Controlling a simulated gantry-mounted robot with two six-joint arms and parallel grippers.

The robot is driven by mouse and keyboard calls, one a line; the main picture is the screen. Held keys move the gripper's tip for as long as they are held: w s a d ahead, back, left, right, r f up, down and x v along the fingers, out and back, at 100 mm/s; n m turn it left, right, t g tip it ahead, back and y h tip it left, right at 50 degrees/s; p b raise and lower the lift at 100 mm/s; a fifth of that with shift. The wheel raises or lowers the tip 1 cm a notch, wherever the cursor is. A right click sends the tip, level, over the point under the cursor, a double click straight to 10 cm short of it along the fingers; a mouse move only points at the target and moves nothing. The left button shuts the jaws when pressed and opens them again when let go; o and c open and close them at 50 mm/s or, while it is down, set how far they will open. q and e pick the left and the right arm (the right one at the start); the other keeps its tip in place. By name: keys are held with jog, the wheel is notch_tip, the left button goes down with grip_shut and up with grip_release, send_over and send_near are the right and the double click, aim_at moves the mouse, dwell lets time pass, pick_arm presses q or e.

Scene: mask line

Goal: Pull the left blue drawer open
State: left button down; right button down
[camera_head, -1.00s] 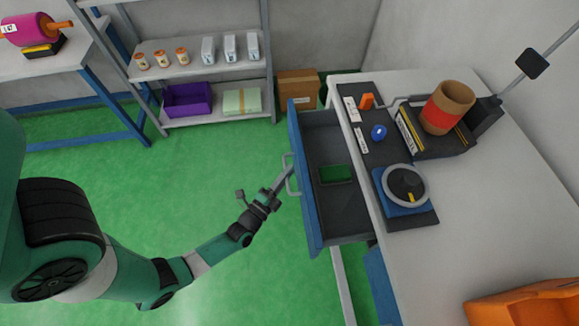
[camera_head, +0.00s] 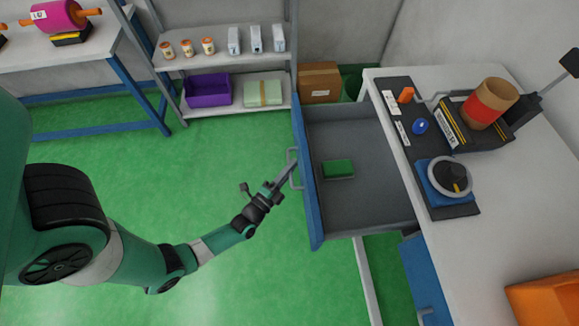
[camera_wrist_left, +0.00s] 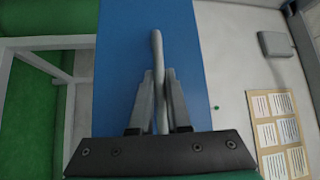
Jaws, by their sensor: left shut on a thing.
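The blue-fronted drawer (camera_head: 309,180) is pulled well out of the white workbench (camera_head: 500,190). Its grey inside shows, and a small green block (camera_head: 338,168) lies in it near the front. My left gripper (camera_head: 285,178) is at the drawer's front and shut on the grey bar handle (camera_head: 291,165). In the left wrist view the two fingers stand on either side of the handle (camera_wrist_left: 156,60), with the blue front (camera_wrist_left: 120,60) behind it. My right gripper is not in view.
Another blue front (camera_head: 424,275) shows lower under the bench. A black panel with a dial (camera_head: 449,176) and a blue knob (camera_head: 420,126) lies on the bench top. A shelf (camera_head: 215,60) and cardboard box (camera_head: 320,83) stand behind. The green floor (camera_head: 180,180) left of the drawer is clear.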

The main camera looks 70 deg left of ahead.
pick_arm(q)
jog(key=c, duration=0.9)
grip_release()
jog(key=p+v, duration=0.2)
jog(key=v, duration=0.9)
jog(key=shift+s+d, duration=0.15)
jog(key=shift+s, duration=0.2)
